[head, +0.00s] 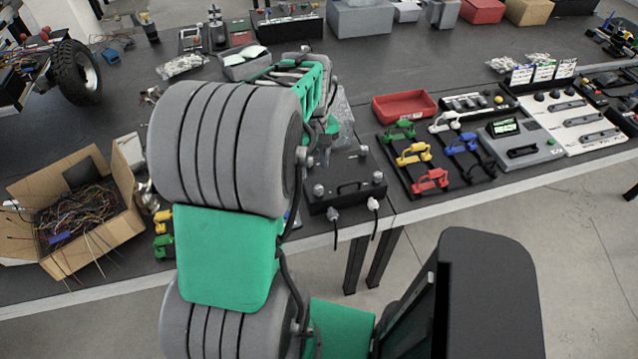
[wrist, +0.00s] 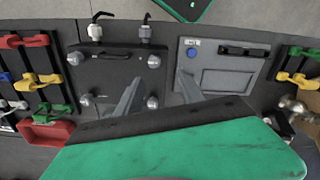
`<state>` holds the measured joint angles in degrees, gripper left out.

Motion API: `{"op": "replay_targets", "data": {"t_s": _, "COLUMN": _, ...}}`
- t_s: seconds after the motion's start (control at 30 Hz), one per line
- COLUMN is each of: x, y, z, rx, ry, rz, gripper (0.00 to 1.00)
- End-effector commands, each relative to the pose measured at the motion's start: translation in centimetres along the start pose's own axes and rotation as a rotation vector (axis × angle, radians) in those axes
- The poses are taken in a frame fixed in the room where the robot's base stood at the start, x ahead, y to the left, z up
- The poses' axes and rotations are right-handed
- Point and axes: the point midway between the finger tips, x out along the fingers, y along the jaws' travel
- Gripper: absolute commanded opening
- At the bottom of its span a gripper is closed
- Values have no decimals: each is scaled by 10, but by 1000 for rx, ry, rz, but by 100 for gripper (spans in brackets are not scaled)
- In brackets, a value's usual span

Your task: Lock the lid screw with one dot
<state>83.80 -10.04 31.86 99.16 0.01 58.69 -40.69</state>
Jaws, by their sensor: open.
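The black lid (head: 340,203) with a handle sits on the table's front edge in the head view. In the wrist view the lid (wrist: 115,75) has silver screws at its corners. One screw (wrist: 154,61) is just beyond my fingertips and another screw (wrist: 152,102) lies between my fingers in the picture. Dots are too small to read. My gripper (wrist: 158,77) is open and empty above the lid's edge; its head-view position (head: 325,150) is partly hidden by my arm.
A grey panel (wrist: 222,80) with a blue button lies beside the lid in the wrist view. A red tray (head: 404,106) and a rack of coloured clips (head: 415,165) stand to the right in the head view. Cables (head: 374,215) hang from the lid's box at the table edge.

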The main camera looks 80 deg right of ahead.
Motion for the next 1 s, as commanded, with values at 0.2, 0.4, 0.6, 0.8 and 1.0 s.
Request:
{"op": "replay_targets", "data": {"t_s": 0.2, "x": 22, "y": 12, "z": 9, "rx": 20, "ry": -9, "rz": -8, "gripper": 45}}
{"op": "replay_targets", "data": {"t_s": 0.4, "x": 61, "y": 12, "z": 9, "rx": 21, "ry": -8, "rz": -7, "gripper": 45}}
{"op": "replay_targets", "data": {"t_s": 0.6, "x": 80, "y": 12, "z": 9, "rx": 21, "ry": -5, "rz": -4, "gripper": 45}}
{"op": "replay_targets", "data": {"t_s": 0.8, "x": 81, "y": 12, "z": 8, "rx": 22, "ry": -4, "rz": -4, "gripper": 45}}
{"op": "replay_targets", "data": {"t_s": 1.0, "x": 81, "y": 12, "z": 8, "rx": 22, "ry": -4, "rz": -4, "gripper": 31}}
